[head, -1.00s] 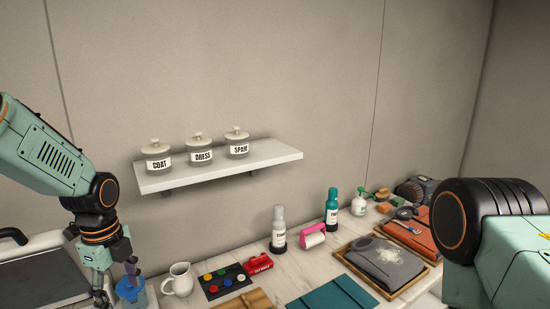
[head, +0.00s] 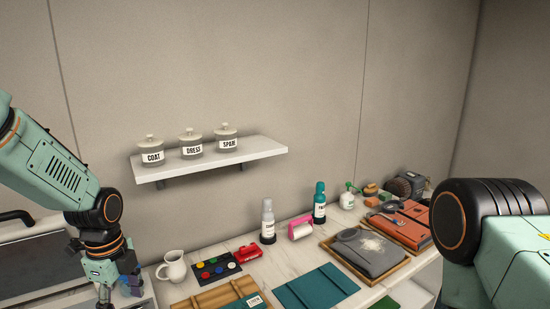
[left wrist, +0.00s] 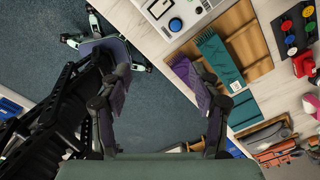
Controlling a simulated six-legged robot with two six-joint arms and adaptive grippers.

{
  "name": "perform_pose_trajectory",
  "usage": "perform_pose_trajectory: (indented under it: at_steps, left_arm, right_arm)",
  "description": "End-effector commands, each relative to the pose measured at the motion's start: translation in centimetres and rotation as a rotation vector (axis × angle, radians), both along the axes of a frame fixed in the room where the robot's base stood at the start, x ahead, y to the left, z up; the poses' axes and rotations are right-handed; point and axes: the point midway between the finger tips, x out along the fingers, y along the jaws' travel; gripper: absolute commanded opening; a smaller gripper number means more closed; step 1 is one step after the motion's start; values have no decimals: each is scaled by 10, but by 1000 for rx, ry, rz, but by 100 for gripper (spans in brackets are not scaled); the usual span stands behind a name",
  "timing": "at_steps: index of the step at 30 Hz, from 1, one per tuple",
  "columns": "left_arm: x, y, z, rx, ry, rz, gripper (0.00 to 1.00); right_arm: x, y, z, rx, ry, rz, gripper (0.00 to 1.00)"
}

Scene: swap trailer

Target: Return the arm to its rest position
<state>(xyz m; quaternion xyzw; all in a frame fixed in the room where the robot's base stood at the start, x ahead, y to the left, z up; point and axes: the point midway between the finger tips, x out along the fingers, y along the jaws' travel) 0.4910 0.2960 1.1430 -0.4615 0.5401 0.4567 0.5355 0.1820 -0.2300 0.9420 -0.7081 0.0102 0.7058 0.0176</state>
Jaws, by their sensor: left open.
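My left arm comes in from the left in the head view, with its gripper (head: 118,290) low at the left, near the counter's left part. Its fingertips run to the bottom of the picture. In the left wrist view the two fingers of the left gripper (left wrist: 160,95) stand wide apart with nothing between them, above the counter's edge and the dark floor. My right arm shows only as a large black and green joint at the right of the head view; its gripper is outside the picture.
The counter (head: 205,284) holds a white jug (head: 174,267), a button board (head: 216,268), a red stapler-like item (head: 245,254), bottles, a teal folded cloth (head: 316,287) and a wooden tray (head: 335,252) with grey cloth. A shelf (head: 215,163) above bears three labelled jars.

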Motion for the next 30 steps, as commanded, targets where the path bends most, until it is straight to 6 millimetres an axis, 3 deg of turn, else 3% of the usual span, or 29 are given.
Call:
perform_pose_trajectory:
  at_steps: [5, 11, 14, 18, 21, 24, 30]
  left_arm:
    - [-19, -15, -41, -19, 5, 162, 62]
    - [-58, -36, -94, -40, 18, 414, 62]
    - [-90, -48, -125, -48, 31, 597, 62]
    - [-150, -64, -166, -49, 49, 912, 62]
    - [-194, -70, -186, -39, 52, 1139, 62]
    - [-233, -73, -196, -26, 50, 1339, 62]
    - [-294, -73, -201, 2, 29, 1655, 62]
  right_arm:
    - [0, 0, 0, 0, 0, 0, 40]
    - [0, 0, 0, 0, 0, 0, 40]
    - [0, 0, 0, 0, 0, 0, 40]
    - [0, 0, 0, 0, 0, 0, 40]
    - [0, 0, 0, 0, 0, 0, 40]
    - [0, 0, 0, 0, 0, 0, 40]
    - [0, 0, 0, 0, 0, 0, 40]
